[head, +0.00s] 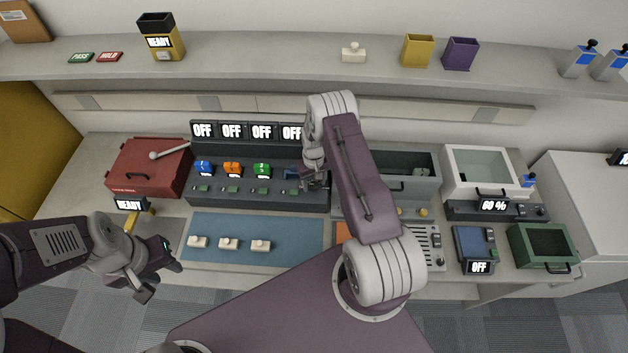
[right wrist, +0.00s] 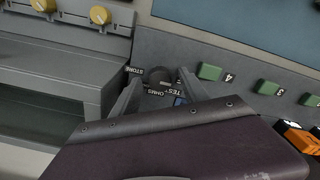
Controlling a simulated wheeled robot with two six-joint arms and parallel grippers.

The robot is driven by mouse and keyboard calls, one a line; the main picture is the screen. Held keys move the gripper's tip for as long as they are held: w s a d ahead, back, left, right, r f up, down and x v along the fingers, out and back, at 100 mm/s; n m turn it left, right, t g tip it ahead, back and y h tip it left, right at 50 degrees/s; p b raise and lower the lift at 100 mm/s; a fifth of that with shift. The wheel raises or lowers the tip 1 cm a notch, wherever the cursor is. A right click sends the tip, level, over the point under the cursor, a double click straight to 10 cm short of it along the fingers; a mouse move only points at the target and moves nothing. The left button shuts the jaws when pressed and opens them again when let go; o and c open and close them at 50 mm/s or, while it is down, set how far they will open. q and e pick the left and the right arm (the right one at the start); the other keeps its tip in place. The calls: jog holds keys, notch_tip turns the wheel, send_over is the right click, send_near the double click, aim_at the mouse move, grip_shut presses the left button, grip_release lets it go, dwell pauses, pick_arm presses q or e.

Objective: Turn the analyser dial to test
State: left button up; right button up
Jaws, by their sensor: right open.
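The analyser dial (right wrist: 159,75) is a round dark knob on the grey front panel of the charger bank (head: 258,198). The printed labels STORE, OHMS and TEST show around it in the right wrist view. Its pointer direction is not clear. My right gripper (right wrist: 159,92) is open, with one finger on each side of the knob; I cannot tell whether they touch it. In the head view my right gripper (head: 318,184) is at the bank's right end and hides the dial. My left gripper (head: 160,280) is open and empty at the lower left, in front of the counter.
Radios in blue (head: 203,168), orange (head: 232,169) and green (head: 262,170) stand in the bank under OFF displays. A blue mat (head: 300,232) with white blocks lies in front. A red toolbox (head: 140,170) is left; a grey bin (head: 415,185) is right.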

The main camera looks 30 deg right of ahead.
jog(key=shift+c, duration=0.3)
grip_shut()
